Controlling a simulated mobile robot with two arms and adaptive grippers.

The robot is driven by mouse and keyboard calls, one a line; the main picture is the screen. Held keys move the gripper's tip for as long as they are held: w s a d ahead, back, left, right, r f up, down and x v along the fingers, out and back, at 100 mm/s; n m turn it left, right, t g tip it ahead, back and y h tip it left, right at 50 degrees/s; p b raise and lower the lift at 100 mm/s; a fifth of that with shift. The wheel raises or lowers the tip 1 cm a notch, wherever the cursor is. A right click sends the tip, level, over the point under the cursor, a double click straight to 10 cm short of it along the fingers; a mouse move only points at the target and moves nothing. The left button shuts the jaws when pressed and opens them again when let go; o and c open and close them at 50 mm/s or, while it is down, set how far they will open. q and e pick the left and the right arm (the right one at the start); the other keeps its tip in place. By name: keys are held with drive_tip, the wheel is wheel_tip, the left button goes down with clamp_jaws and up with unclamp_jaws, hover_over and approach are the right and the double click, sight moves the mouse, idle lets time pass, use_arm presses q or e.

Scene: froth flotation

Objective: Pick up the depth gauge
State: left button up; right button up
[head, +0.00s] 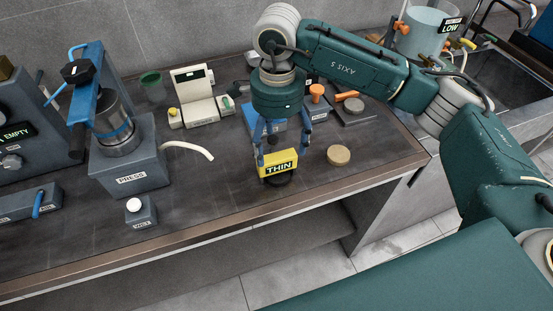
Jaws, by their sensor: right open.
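The depth gauge appears to be the small yellow block (278,163) with a dark display reading THIN, on a dark round base near the counter's front edge. My right gripper (281,149) points down from above, just behind and over it. Its two blue fingers are spread apart with nothing gripped between them. The left finger is close to the block's left side; I cannot tell whether it touches. My left gripper is not in view.
A tan round disc (339,155) lies right of the gauge. A blue-grey press (130,168) and a small box with a white knob (140,211) stand left. A cream instrument (195,95) and orange-handled items (350,108) are behind. The counter between gauge and press is mostly clear.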

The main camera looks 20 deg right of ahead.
sight(277, 157)
wheel_tip(277, 157, down, 6)
drive_tip(key=shift+r+p, duration=0.1)
drive_tip(key=shift+p, duration=0.75)
drive_tip(key=shift+f, duration=0.4)
drive_tip(key=shift+c, duration=0.5)
drive_tip(key=c, duration=1.1)
